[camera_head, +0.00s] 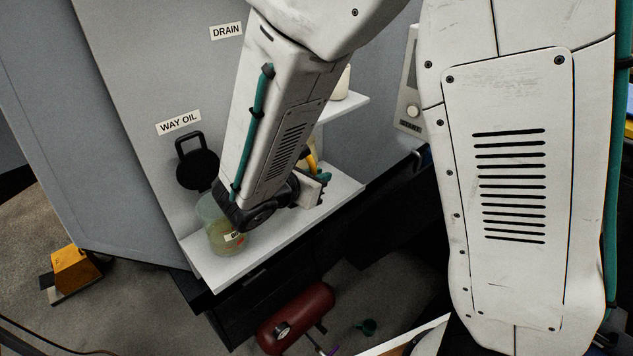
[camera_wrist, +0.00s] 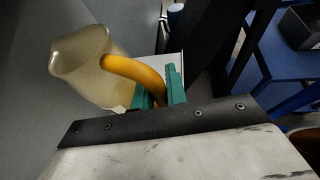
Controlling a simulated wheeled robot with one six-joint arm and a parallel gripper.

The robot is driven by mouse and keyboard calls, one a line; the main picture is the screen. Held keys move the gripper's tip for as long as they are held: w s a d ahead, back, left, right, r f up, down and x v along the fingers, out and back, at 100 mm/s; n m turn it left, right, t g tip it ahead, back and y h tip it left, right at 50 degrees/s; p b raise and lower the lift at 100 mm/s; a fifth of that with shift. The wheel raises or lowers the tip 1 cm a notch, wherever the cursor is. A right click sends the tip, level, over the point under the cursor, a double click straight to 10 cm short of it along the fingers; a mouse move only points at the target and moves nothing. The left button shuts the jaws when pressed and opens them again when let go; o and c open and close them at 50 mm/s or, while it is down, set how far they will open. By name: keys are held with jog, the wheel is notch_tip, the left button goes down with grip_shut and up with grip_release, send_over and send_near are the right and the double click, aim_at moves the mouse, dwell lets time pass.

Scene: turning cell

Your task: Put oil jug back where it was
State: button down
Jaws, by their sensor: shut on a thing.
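The oil jug (camera_wrist: 82,62) is pale and translucent, with a wide mouth and a curved yellow handle. It shows at the left of the wrist view, tilted in that picture. My gripper (camera_wrist: 159,92) has its teal fingers shut on the yellow handle. In the head view my gripper (camera_head: 318,182) is over the white lower shelf (camera_head: 275,240), and only a bit of the yellow handle (camera_head: 313,161) shows. My arm hides most of the jug there, so I cannot tell whether it touches the shelf.
A translucent greenish container (camera_head: 222,240) with a small label is at the shelf's left end. A black round piece (camera_head: 198,168) is behind it, under the "WAY OIL" sign (camera_head: 179,123). A cream object (camera_head: 343,83) stands on the upper shelf (camera_head: 345,106). A red tank (camera_head: 296,318) lies below.

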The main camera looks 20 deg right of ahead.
jog(key=shift+w+d+f, duration=0.1)
jog(key=shift+w+f, duration=0.05)
jog(key=shift+f, duration=0.75)
jog(key=shift+w+f, duration=0.15)
jog(key=shift+f, duration=0.75)
jog(key=shift+f, duration=0.1)
jog(key=c, duration=1.4)
grip_release()
